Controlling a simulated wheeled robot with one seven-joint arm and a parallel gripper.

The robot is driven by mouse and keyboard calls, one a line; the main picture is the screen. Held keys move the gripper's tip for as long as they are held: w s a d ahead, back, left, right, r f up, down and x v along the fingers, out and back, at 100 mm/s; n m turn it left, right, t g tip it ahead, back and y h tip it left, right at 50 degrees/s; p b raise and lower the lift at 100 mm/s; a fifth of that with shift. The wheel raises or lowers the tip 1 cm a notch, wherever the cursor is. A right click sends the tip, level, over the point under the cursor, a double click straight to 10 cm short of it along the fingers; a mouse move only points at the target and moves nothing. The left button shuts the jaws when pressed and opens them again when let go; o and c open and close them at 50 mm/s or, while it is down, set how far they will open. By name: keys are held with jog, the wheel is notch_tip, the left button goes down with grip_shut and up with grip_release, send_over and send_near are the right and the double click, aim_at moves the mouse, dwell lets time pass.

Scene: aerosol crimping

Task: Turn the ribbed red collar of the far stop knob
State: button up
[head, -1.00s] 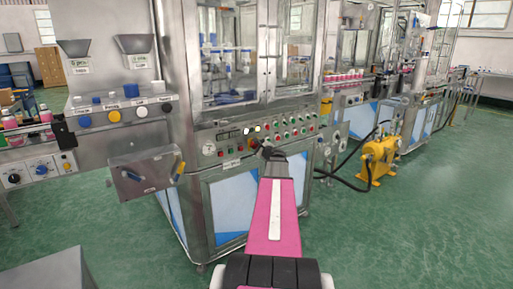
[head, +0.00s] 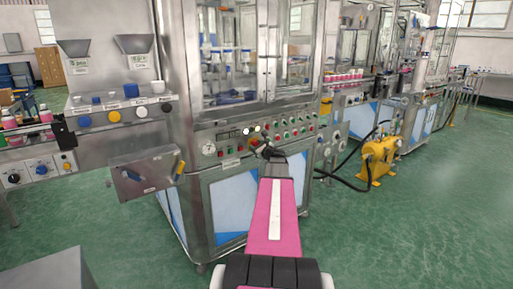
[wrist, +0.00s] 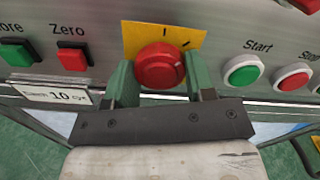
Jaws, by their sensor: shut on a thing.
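A round red knob (wrist: 159,65) sits in front of a yellow plate (wrist: 190,38) with dark marks on the metal panel in the wrist view. My gripper (wrist: 157,82) has its two green fingers on either side of the knob and is shut on it. The fingers cover the knob's left and right sides, and ribs on the collar cannot be made out.
A green Start button (wrist: 243,71) and a red Stop button (wrist: 293,77) are close to the right of the knob. Red Zero button (wrist: 73,57) and a green button (wrist: 16,53) are to the left, above a white label (wrist: 52,95). A yellow pump (head: 378,160) stands on the floor to the right.

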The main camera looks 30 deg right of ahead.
dwell(0.4)
jog(key=o, duration=0.9)
jog(key=shift+o, duration=0.2)
jog(key=s, duration=1)
jog(key=shift+s+d, duration=0.35)
jog(key=shift+d, duration=0.05)
